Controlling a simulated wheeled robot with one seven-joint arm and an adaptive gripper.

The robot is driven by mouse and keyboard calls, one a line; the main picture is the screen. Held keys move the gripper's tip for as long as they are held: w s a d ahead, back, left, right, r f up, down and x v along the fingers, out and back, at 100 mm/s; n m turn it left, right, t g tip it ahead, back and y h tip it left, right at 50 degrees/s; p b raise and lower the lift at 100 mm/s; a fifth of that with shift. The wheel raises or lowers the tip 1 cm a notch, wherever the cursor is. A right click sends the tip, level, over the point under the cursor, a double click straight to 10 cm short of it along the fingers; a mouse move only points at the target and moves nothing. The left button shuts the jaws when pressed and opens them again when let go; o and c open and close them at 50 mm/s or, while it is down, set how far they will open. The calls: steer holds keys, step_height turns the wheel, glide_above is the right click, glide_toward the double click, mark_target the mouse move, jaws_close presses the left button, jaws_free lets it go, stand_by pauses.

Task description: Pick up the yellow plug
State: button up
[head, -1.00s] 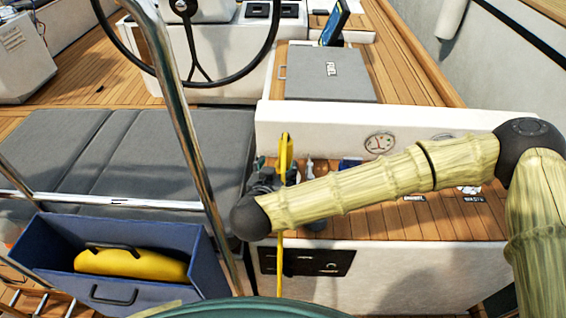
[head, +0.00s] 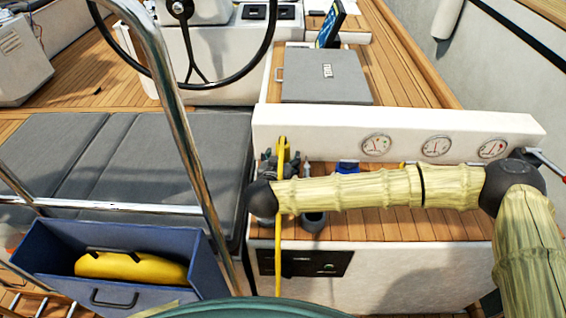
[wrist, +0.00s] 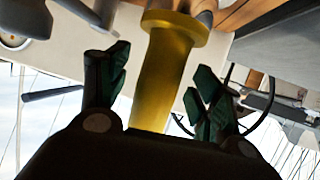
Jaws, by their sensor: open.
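The yellow plug (wrist: 165,75) is a yellow cylinder with a wider collar at its upper end in the wrist view. In the head view, a narrow yellow upright piece (head: 283,150) shows beside my dark gripper (head: 270,167), and a yellow line runs down from there past the white bench front. My gripper is open. My wrist and forearm partly hide this area.
A white ledge with gauges (head: 436,146) runs behind my arm. A dark cup (head: 313,222) and a blue object (head: 347,167) are near my forearm. A steel rail (head: 180,110) rises on the left, by a blue box (head: 60,255) holding a yellow bundle (head: 130,266).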

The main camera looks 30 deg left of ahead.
mark_target(283, 138)
steer(key=shift+w+a+f, duration=0.2)
steer(key=shift+w+f, duration=0.05)
steer(key=shift+w, duration=0.2)
steer(key=shift+c, duration=0.2)
steer(key=c, duration=1.3)
steer(key=shift+r, duration=0.1)
step_height(283, 138, up, 10)
steer(key=shift+f+b, duration=0.1)
steer(key=shift+b, duration=0.3)
steer(key=shift+r+p, duration=1.6)
steer(key=shift+p, duration=0.3)
